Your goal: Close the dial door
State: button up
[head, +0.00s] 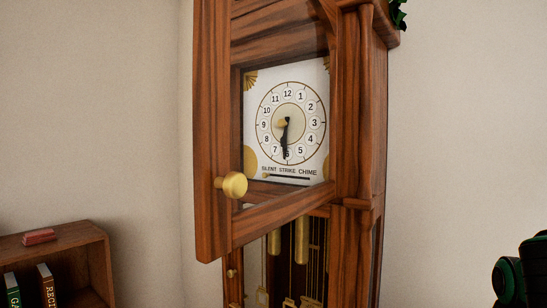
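A tall brown wooden clock fills the middle of the head view. Its dial door (213,120) is a wooden frame with a round brass knob (231,185) low on its left side. The door stands open, swung out towards me, with its left edge clear of the clock case (358,130) and its right side at the case. The white dial (291,118) with black numerals shows through the door's frame. My gripper is not in view; only a black-and-green part of my arm shows at the lower right edge.
Below the door, brass weights (302,240) hang in the lower case, which has a small brass knob (231,273). A low wooden bookcase (75,235) with books stands at the lower left. A green plant (398,14) sits on top at the right. Plain wall lies behind.

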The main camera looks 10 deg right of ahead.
aim_at(219, 231)
jog(key=z, duration=0.15)
jog(key=k, duration=1.95)
jog(key=u, duration=0.45)
jog(key=i, duration=1)
